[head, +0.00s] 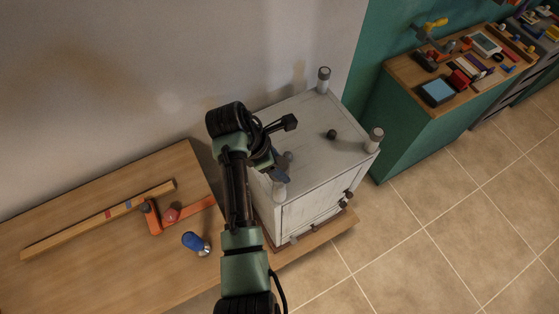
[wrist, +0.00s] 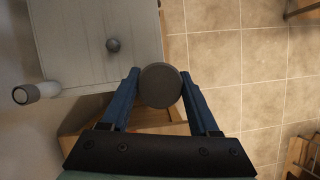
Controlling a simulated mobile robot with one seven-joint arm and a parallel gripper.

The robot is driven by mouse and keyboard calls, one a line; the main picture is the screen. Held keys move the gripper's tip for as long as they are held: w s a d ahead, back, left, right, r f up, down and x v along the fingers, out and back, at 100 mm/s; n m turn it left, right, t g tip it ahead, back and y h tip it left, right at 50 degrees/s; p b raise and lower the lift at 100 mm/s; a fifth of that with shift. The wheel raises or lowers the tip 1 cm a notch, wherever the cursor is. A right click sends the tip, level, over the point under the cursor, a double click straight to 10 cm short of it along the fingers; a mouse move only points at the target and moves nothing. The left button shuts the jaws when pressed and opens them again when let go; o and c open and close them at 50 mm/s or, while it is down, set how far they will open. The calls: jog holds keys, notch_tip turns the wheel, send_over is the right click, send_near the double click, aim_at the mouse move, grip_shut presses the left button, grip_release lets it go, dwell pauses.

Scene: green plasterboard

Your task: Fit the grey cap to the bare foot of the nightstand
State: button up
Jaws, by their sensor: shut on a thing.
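The white nightstand (head: 310,125) stands upside down with its feet up. Its near-left foot (head: 279,190) is pale and shows no dark cap. Two feet on the right carry grey caps (head: 323,73) (head: 376,134). In the wrist view another capped foot (wrist: 27,94) shows at the left. My gripper (head: 281,168) is shut on the grey cap (wrist: 160,85), a round disc between its blue fingers, also seen in the head view (head: 288,156). The cap is near the near-left foot, seemingly above it; the disc and fingers hide that foot in the wrist view.
A dark knob (head: 332,134) stands on the nightstand's upturned face. On the wooden table (head: 100,215) lie a long wooden bar (head: 95,222), an orange angled tool (head: 182,215) and a blue-topped object (head: 194,242). A cluttered green bench (head: 425,140) stands right; the tiled floor between is clear.

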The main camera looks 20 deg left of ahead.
jog(key=shift+w+r, duration=0.1)
jog(key=shift+f, duration=0.25)
jog(key=b, duration=0.3)
send_over(280, 183)
jog(key=shift+f, duration=2.65)
jog(key=shift+f, duration=0.2)
jog(key=shift+f+b, duration=1.35)
jog(key=shift+f, duration=0.75)
jog(key=shift+s, duration=0.2)
jog(key=o, duration=1.4)
jog(key=shift+r, duration=0.15)
